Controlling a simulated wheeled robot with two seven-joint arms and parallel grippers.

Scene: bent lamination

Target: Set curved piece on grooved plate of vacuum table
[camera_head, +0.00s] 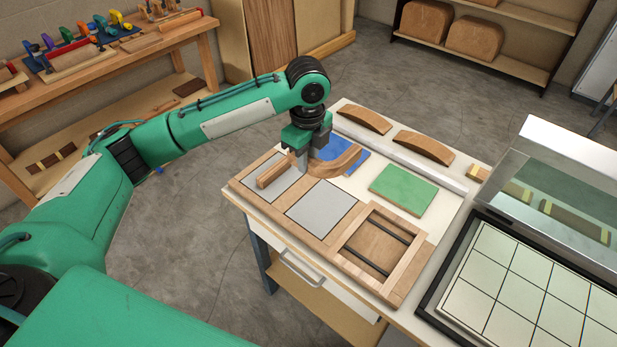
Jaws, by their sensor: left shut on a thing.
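My left gripper (303,168) points down over the left end of the work table and is shut on a curved wooden piece (340,165). The piece bends out to the right of the fingers, partly over a blue pad (349,154); the fingers hide part of it. I cannot tell whether it touches the surface below. The vacuum table (442,307) is at the lower right, with a pale grooved plate (515,284) crossed by dark lines. Its clear lid (570,150) stands raised behind the plate. The plate's visible part is bare. My right gripper is not in view.
A wooden bar (272,174) shows left of the fingers. A wooden tray (333,238) has grey panels and a recess with dark rails. Two arched wooden pieces (365,121) (423,147) lie at the back, near a green pad (403,190). A tool bench (100,75) stands at left.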

